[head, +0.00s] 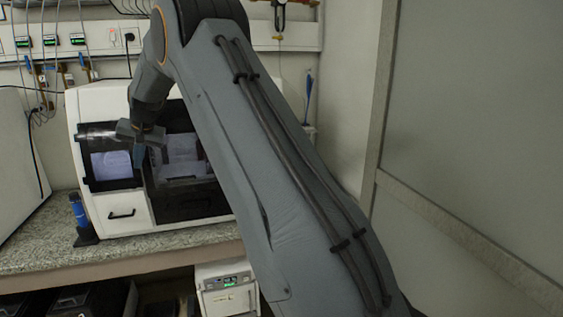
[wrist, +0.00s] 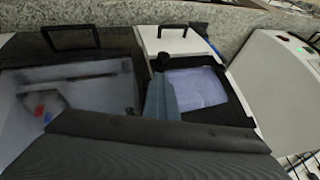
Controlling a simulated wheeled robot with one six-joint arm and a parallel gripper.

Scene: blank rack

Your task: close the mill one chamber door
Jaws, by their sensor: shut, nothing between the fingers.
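The mill is a white boxy machine (head: 88,103) on the bench. Its chamber front (head: 185,207) is dark and glazed, right of a smaller dark-framed window (head: 112,165). A pale, lit interior shows behind it, and I cannot tell how far the door is closed. In the wrist view the dark front (wrist: 118,42) is at left, with a black bar handle (wrist: 70,38) at its upper edge. My gripper (head: 139,157) is shut and empty, in front of the machine near the border between window and chamber. Its bluish fingers also show in the wrist view (wrist: 160,98); contact is unclear.
A white drawer front (head: 122,213) with a black handle is below the small window. A blue bottle-like item (head: 78,208) stands at the bench's left. The speckled benchtop (head: 150,246) is clear in front. A pale wall panel (head: 470,110) stands at right. My arm hides the machine's right side.

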